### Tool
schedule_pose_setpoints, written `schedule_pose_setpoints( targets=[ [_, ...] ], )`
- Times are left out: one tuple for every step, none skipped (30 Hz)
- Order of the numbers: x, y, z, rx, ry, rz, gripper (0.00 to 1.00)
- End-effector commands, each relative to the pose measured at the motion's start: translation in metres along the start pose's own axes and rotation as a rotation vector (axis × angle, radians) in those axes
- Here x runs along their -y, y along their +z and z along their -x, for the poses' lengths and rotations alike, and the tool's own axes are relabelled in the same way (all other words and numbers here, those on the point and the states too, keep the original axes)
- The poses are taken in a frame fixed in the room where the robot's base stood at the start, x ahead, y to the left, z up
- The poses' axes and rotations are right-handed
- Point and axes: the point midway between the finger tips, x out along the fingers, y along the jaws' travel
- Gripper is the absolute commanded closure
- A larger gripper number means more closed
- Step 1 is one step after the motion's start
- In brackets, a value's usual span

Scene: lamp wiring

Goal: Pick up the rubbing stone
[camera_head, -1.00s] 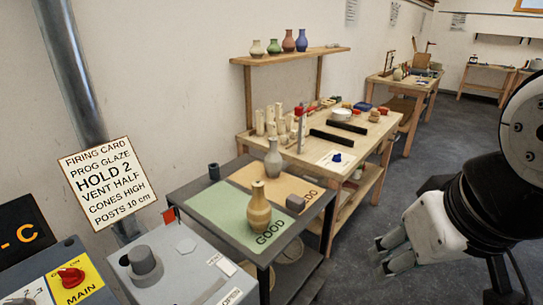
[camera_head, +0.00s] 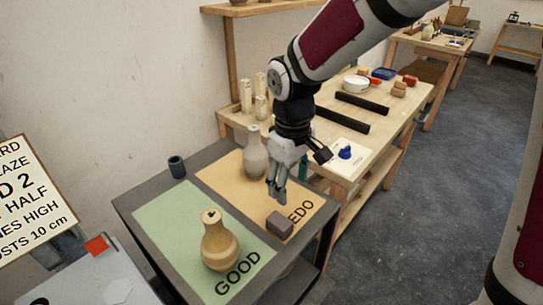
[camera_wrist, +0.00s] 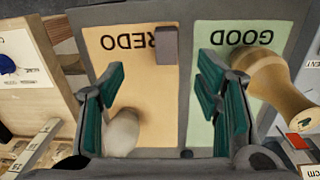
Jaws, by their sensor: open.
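The rubbing stone looks to be the small grey-brown block (camera_head: 280,224) lying on the front part of the orange REDO mat (camera_head: 225,180), near the border with the green GOOD mat (camera_head: 165,225). In the wrist view the block (camera_wrist: 167,43) shows near the top middle, beyond the fingertips. My gripper (camera_head: 277,193) points down above the REDO mat, just behind the block in the head view. In the wrist view its teal-padded fingers (camera_wrist: 162,85) are wide apart with nothing between them.
A tan vase (camera_head: 219,242) stands on the GOOD mat, left of the block. A grey vase (camera_head: 255,155) stands at the back of the REDO mat, close to my arm. A small dark cup (camera_head: 177,166) sits at the table's back left corner.

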Motion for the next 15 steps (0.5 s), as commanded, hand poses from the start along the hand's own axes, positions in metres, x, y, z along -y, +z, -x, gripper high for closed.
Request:
schedule_pose_setpoints(
  targets=[
    [0.003, -0.008, -0.012, 0.006, -0.018, 0.021, 0.42],
    [0.004, -0.012, -0.016, 0.007, -0.025, 0.031, 0.42],
    [0.005, -0.015, -0.021, 0.009, -0.033, 0.042, 0.42],
    [0.006, -0.018, -0.024, 0.009, -0.037, 0.049, 0.42],
    [0.007, -0.02, -0.026, 0.009, -0.041, 0.054, 0.42],
    [0.008, -0.021, -0.03, 0.009, -0.044, 0.06, 0.42],
    [0.008, -0.022, -0.033, 0.01, -0.046, 0.062, 0.42],
    [0.009, -0.022, -0.036, 0.01, -0.047, 0.064, 0.42],
    [0.009, -0.022, -0.041, 0.012, -0.048, 0.066, 0.42],
    [0.009, -0.022, -0.046, 0.013, -0.049, 0.066, 0.42],
    [0.01, -0.022, -0.052, 0.013, -0.049, 0.066, 0.42],
    [0.01, -0.021, -0.059, 0.014, -0.049, 0.066, 0.42],
    [0.01, -0.021, -0.065, 0.013, -0.049, 0.065, 0.42],
    [0.01, -0.021, -0.071, 0.014, -0.049, 0.064, 0.42],
    [0.011, -0.021, -0.079, 0.013, -0.048, 0.064, 0.42]
  ],
)
